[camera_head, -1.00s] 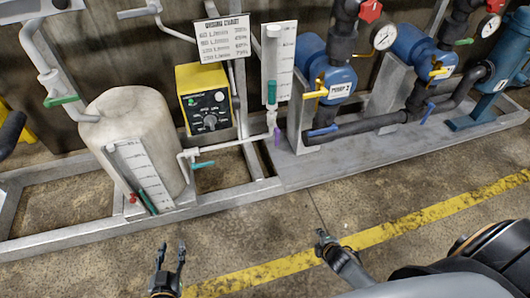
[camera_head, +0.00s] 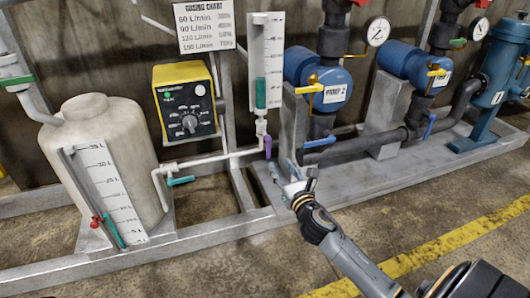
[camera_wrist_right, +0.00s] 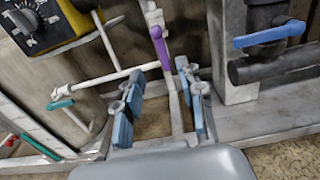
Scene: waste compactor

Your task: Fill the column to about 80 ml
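The column (camera_head: 268,45) is a white graduated gauge on the back wall with a green band (camera_head: 260,93) in its lower part. Its numbers are too small to read. A purple valve handle (camera_head: 267,146) hangs downward on the white pipe just below it. My right gripper (camera_head: 297,182) is below and right of this handle, apart from it. In the right wrist view, its two blue-padded fingers (camera_wrist_right: 162,108) are spread and empty, with the purple handle (camera_wrist_right: 160,46) ahead, above the gap. My left gripper is out of view.
A teal valve handle (camera_head: 181,180) sits on the pipe beside the white tank (camera_head: 112,130). The yellow controller (camera_head: 186,103) and dosing chart (camera_head: 205,25) are left of the column. Blue pump 2 (camera_head: 330,92) is to the right. A grey frame (camera_head: 220,229) runs along the floor.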

